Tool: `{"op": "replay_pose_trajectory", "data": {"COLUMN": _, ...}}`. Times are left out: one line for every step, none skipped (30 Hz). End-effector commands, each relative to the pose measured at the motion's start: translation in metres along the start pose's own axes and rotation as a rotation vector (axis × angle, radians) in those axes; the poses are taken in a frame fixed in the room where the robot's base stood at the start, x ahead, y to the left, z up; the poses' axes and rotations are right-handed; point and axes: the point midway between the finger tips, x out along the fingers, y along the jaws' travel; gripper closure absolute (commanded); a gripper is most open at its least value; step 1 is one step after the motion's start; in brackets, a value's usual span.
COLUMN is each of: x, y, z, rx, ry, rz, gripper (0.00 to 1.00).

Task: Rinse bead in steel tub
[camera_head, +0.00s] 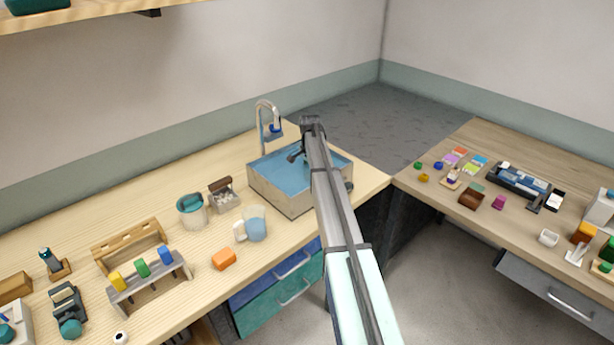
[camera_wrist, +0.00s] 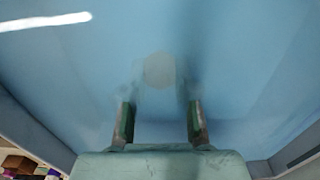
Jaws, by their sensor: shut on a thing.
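The tub (camera_head: 272,194) is a square basin with pale walls and blue water inside, set in the right end of the left counter, in the head view. My gripper (camera_head: 293,157) is over the tub's left back part, partly hidden by my arm. In the wrist view my gripper's two fingers (camera_wrist: 160,122) stand apart with a faint, see-through piece (camera_wrist: 158,72) between them, seemingly the bead. Its pale, roughly six-sided end shows against the blue water. I cannot tell whether it touches the water.
A tap (camera_head: 262,125) stands behind the tub. A mug (camera_head: 254,225), a teal-topped pot (camera_head: 192,211) and an orange block (camera_head: 223,259) are to its left. A rack (camera_head: 148,282) with coloured pieces stands farther left. The right counter (camera_head: 450,150) holds many small items.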

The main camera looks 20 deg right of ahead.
Motion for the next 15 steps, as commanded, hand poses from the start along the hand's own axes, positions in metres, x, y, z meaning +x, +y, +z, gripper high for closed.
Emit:
{"op": "replay_pose_trajectory", "data": {"x": -0.001, "y": 0.0, "z": -0.001, "rx": 0.0, "ry": 0.0, "rz": 0.0, "gripper": 1.0}}
{"op": "replay_pose_trajectory", "data": {"x": -0.001, "y": 0.0, "z": -0.001, "rx": 0.0, "ry": 0.0, "rz": 0.0, "gripper": 1.0}}
{"op": "replay_pose_trajectory", "data": {"x": -0.003, "y": 0.0, "z": -0.001, "rx": 0.0, "ry": 0.0, "rz": 0.0, "gripper": 1.0}}
{"op": "replay_pose_trajectory", "data": {"x": -0.004, "y": 0.0, "z": -0.001, "rx": 0.0, "ry": 0.0, "rz": 0.0, "gripper": 1.0}}
{"op": "replay_pose_trajectory", "data": {"x": -0.006, "y": 0.0, "z": -0.001, "rx": 0.0, "ry": 0.0, "rz": 0.0, "gripper": 1.0}}
{"op": "replay_pose_trajectory", "data": {"x": -0.009, "y": 0.0, "z": -0.001, "rx": 0.0, "ry": 0.0, "rz": 0.0, "gripper": 1.0}}
{"op": "replay_pose_trajectory", "data": {"x": -0.011, "y": 0.0, "z": -0.001, "rx": 0.0, "ry": 0.0, "rz": 0.0, "gripper": 1.0}}
{"op": "replay_pose_trajectory", "data": {"x": -0.014, "y": 0.0, "z": -0.001, "rx": 0.0, "ry": 0.0, "rz": 0.0, "gripper": 1.0}}
{"op": "replay_pose_trajectory", "data": {"x": -0.017, "y": 0.0, "z": -0.001, "rx": 0.0, "ry": 0.0, "rz": -0.001, "gripper": 1.0}}
{"op": "replay_pose_trajectory", "data": {"x": -0.02, "y": 0.0, "z": -0.001, "rx": 0.0, "ry": 0.001, "rz": -0.001, "gripper": 1.0}}
{"op": "replay_pose_trajectory", "data": {"x": -0.023, "y": 0.0, "z": -0.001, "rx": 0.0, "ry": 0.001, "rz": -0.001, "gripper": 1.0}}
{"op": "replay_pose_trajectory", "data": {"x": -0.027, "y": 0.0, "z": -0.001, "rx": 0.0, "ry": 0.001, "rz": -0.001, "gripper": 1.0}}
{"op": "replay_pose_trajectory", "data": {"x": -0.03, "y": 0.0, "z": -0.001, "rx": 0.0, "ry": 0.001, "rz": -0.001, "gripper": 1.0}}
{"op": "replay_pose_trajectory", "data": {"x": -0.033, "y": 0.0, "z": -0.001, "rx": 0.0, "ry": 0.001, "rz": -0.001, "gripper": 1.0}}
{"op": "replay_pose_trajectory", "data": {"x": -0.036, "y": 0.0, "z": -0.001, "rx": 0.0, "ry": 0.001, "rz": -0.001, "gripper": 1.0}}
